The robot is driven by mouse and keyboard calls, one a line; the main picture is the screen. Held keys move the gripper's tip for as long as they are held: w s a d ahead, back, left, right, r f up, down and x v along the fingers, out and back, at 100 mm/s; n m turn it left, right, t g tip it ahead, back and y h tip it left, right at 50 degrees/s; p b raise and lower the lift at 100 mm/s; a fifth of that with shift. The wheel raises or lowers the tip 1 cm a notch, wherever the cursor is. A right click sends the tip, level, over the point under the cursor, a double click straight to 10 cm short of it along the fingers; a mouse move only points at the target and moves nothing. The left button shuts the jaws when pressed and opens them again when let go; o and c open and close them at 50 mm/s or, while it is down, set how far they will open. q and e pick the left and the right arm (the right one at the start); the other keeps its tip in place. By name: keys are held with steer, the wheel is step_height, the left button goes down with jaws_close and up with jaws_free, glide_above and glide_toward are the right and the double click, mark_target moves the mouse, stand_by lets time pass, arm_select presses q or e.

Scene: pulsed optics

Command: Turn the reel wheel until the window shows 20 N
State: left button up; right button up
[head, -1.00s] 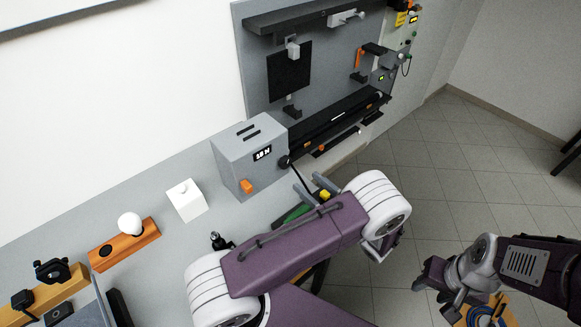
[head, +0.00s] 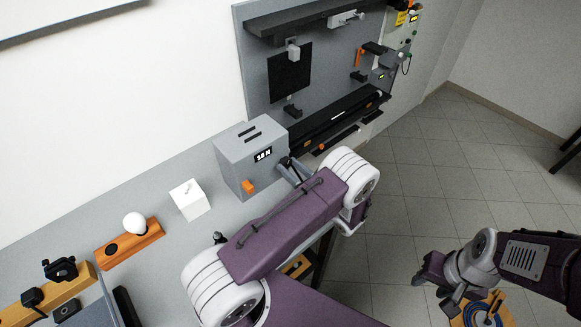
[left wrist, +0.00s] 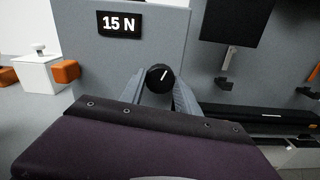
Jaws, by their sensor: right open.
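The grey reel box (head: 235,168) stands on the bench at the wall in the head view, with an orange block on its front. Its window (left wrist: 119,23) reads 15 N in the left wrist view; it also shows in the head view (head: 263,154), less sharply. The round black reel wheel (left wrist: 160,78) carries a white line tilted a little right of upright. My left gripper (left wrist: 159,92) has one finger on each side of the wheel; whether they press on it is unclear. The left gripper is partly hidden in the head view (head: 293,170). My right gripper (head: 437,283) is open and empty, away from the bench.
A white box (head: 190,202), an orange block with a white bulb (head: 129,245) and a wooden strip with black parts (head: 50,297) stand left along the bench. A grey panel with black shelves (head: 260,75) rises beside the reel box. A blue cable coil (head: 483,312) lies below my right gripper.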

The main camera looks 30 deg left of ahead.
arm_select(q)
jaws_close()
steer(key=shift+m, duration=0.8)
steer(key=o, duration=0.7)
jaws_free()
